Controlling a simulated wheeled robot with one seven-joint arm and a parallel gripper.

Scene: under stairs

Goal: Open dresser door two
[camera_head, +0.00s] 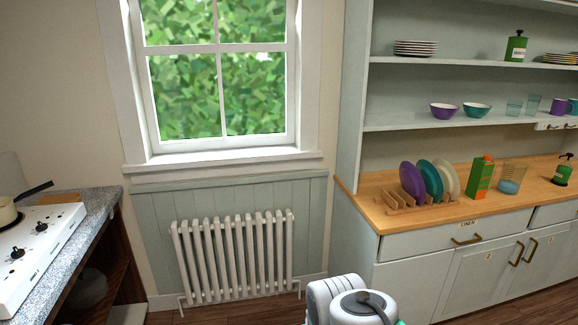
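The pale grey-green dresser (412,285) stands on the right, with a wooden worktop. Its lower front has a left door (478,280) with a brass handle near its right edge. A right door (553,262) has a brass handle near its left edge, and the two handles sit close together. Both doors look shut. Each carries a small label, too small to read, so I cannot tell which is door two. White and grey parts of my own arm show at the bottom centre, left of the dresser and apart from it. My gripper's fingers do not show.
A drawer labelled LINEN (455,238) sits above the left door. The worktop holds a plate rack (408,201), a green-orange carton (481,176) and a glass (511,178). A white radiator (235,257) stands under the window. A hob (35,245) is left. Wooden floor shows before the dresser.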

